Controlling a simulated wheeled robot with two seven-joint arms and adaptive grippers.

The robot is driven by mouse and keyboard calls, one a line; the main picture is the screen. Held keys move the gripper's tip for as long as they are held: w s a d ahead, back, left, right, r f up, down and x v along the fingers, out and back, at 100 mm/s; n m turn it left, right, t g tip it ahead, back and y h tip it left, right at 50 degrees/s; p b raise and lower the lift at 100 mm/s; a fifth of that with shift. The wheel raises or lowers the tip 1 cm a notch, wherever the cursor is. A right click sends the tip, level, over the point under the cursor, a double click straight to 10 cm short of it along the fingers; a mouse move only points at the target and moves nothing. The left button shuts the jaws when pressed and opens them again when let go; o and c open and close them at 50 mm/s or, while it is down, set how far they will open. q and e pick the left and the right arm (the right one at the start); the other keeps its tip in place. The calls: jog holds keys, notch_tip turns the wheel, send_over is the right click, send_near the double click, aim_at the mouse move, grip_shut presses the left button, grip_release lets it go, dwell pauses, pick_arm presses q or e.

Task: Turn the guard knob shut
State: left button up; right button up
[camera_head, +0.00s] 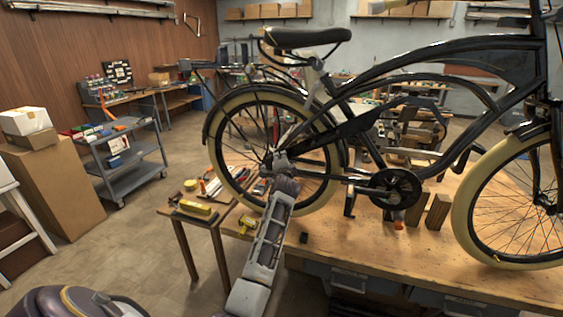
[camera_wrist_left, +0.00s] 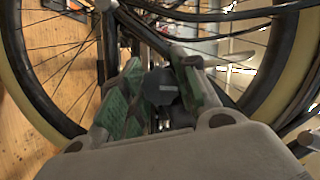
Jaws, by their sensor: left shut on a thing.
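A dark, roundish guard knob (camera_wrist_left: 160,88) with a flat face shows in the left wrist view between the green-padded fingers of my left gripper (camera_wrist_left: 160,78). The fingers are shut on it, one on each side. In the head view my left gripper (camera_head: 281,162) reaches up to the rear wheel's hub and hides the knob. The black bicycle (camera_head: 440,55) stands upright on the workbench, with its rear wheel (camera_head: 229,174) around the gripper. The dark chain guard (camera_head: 348,131) runs forward from the hub to the crank. My right gripper is in neither view.
The wooden workbench (camera_head: 390,245) carries the bicycle and small wooden blocks (camera_head: 437,212). A small side table (camera_head: 188,212) with tools stands left of the bench. A grey cart (camera_head: 128,165) and cardboard boxes (camera_head: 58,190) stand farther left. The floor between cart and bench is clear.

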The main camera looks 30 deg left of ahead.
pick_arm(q)
jog(key=o, duration=1)
jog(key=shift+v, duration=6)
jog(key=shift+n, duration=0.3)
